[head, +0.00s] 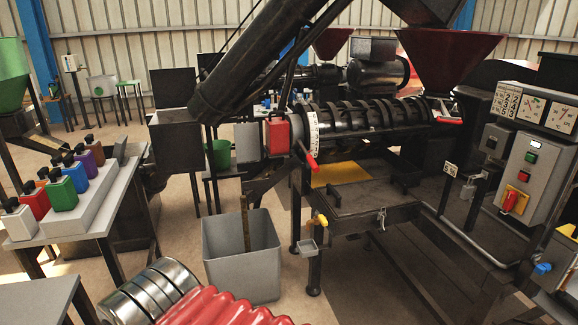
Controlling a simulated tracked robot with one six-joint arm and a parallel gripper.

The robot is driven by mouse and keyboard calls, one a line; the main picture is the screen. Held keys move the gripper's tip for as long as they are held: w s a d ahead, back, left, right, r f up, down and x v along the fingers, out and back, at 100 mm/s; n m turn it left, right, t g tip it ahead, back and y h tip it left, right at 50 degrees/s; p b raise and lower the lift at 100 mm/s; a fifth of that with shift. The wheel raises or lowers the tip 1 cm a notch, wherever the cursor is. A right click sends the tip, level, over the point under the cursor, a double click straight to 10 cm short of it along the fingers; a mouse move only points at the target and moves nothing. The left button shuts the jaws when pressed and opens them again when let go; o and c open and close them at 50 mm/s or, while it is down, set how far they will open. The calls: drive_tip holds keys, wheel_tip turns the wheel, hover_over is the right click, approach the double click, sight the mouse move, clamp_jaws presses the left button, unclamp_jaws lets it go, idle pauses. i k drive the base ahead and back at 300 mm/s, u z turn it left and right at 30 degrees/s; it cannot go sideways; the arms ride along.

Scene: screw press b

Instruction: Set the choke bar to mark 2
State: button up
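A short bar with a red grip (311,161), which looks like the choke bar, sticks out at the left end of the black press barrel (370,117). It slants down and to the right. A curved white scale (313,131) with small dark marks stands just above the grip. The marks are too small to read, so I cannot tell which mark the bar is at. I cannot make out my gripper in the head view. A thick dark tube that may be my arm crosses the top and hides part of the background.
A grey bin (241,265) stands on the floor below and left of the bar. A dark press frame (365,208) lies right of it. A control box (531,165) stands at the right. A table (95,215) with several coloured containers is at the left.

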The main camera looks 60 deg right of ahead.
sight(297, 132)
drive_tip(key=u, duration=0.75)
drive_tip(key=k, duration=0.9)
drive_tip(key=z, duration=1.1)
drive_tip(key=i, duration=1)
drive_tip(key=z, duration=0.05)
